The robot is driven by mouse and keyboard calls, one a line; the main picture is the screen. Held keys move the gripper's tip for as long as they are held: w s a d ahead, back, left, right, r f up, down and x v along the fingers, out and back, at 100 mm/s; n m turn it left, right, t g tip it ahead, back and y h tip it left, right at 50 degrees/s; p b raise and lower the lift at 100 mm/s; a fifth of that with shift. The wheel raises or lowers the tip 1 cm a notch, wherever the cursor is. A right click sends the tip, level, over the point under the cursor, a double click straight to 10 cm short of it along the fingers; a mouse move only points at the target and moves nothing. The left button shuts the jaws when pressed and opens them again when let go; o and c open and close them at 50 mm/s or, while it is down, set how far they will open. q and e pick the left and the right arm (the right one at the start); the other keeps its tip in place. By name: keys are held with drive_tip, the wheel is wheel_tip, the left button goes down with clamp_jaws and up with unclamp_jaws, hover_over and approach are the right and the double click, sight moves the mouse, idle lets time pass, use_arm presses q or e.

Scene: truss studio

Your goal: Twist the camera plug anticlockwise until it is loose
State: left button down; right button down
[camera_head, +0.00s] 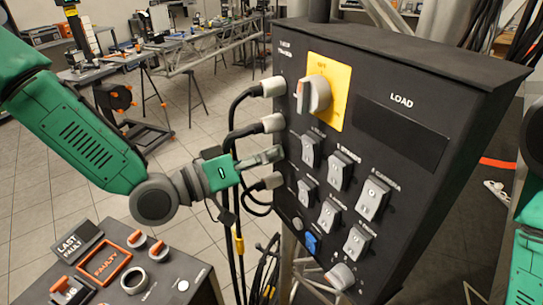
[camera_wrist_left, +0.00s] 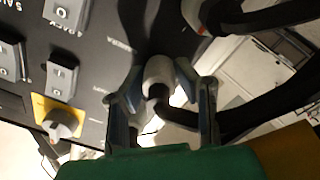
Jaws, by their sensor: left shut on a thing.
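The camera plug (camera_wrist_left: 159,70) is a pale grey round plug on the side of the black panel box (camera_head: 400,60), beside lettering that seems to read CAMERA in the left wrist view. A dark cable runs from it. My left gripper (camera_head: 271,156) reaches in from the left and is shut on this plug. In the left wrist view its two fingers (camera_wrist_left: 158,80) stand on either side of the plug. In the head view the fingers hide most of the plug. My right gripper is out of view.
Grey plugs with black cables sit above (camera_head: 272,123) and below (camera_head: 270,181) the gripped one. The panel front has a yellow-backed knob (camera_head: 316,95) and several switches. A control console (camera_head: 120,270) stands at lower left. Cables hang close to my left gripper.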

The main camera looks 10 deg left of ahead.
use_arm(q)
drive_tip(key=shift+a+f+n+b, duration=0.15)
drive_tip(key=shift+n+b, duration=0.15)
drive_tip(key=shift+n, duration=1.4)
drive_tip(key=c, duration=1.3)
unclamp_jaws()
drive_tip(key=shift+a, duration=0.45)
drive_tip(key=shift+s+v, duration=0.2)
drive_tip(key=shift+v, duration=5.55)
